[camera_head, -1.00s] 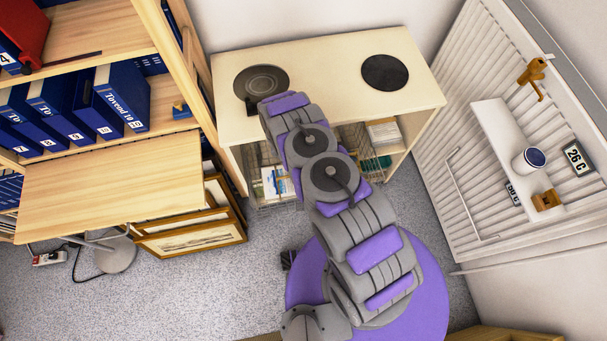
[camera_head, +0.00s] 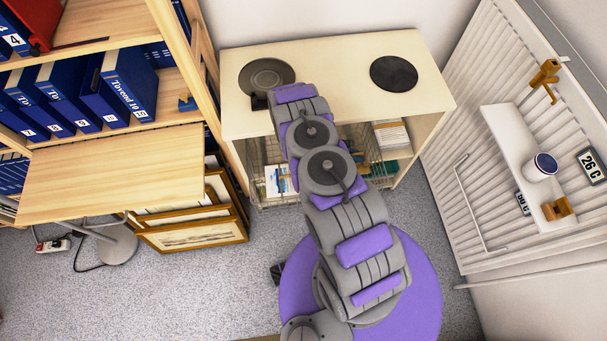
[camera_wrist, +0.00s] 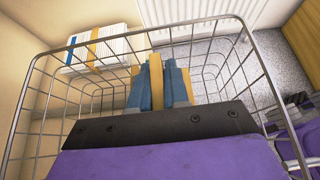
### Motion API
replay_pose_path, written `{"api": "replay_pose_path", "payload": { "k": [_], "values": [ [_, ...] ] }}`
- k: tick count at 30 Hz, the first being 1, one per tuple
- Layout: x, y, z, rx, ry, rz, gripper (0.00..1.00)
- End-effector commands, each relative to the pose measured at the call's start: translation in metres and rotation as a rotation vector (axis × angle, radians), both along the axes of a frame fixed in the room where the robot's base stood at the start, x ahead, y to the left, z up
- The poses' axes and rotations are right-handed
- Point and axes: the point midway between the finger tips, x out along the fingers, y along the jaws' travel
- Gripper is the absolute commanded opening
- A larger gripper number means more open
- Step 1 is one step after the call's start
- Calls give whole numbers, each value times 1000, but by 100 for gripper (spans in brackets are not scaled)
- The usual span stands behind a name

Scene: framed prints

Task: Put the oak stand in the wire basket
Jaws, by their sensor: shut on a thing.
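The wire basket (camera_head: 258,178) stands in the open lower part of the cream cabinet, and my arm hides much of it in the head view. In the wrist view its rim (camera_wrist: 240,22) and mesh walls surround my gripper (camera_wrist: 161,82). My blue-grey fingers are shut on a light wooden piece that appears to be the oak stand (camera_wrist: 155,64). The stand shows only partly between and beside the fingers, within the outline of the basket. Whether it touches the basket floor cannot be told. In the head view my gripper is hidden behind my arm.
The cabinet top (camera_head: 330,70) overhangs the basket and carries two dark round plates. A stack of papers (camera_head: 391,134) lies right of the basket. A desk (camera_head: 115,172) and framed prints (camera_head: 195,235) stand left. A radiator (camera_head: 455,150) with a white shelf is right.

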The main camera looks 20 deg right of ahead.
Motion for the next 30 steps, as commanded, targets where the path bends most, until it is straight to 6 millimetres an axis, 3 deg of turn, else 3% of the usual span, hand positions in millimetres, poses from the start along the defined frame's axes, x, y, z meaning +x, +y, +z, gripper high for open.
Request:
{"api": "replay_pose_path", "payload": {
  "k": [8, 16, 30],
  "values": [
    [-3, -6, -6, 1, 0, -10, 0],
    [-4, -7, -51, 4, 0, -10, 0],
    [-3, -5, -101, 1, -1, -9, 0]
  ]
}}
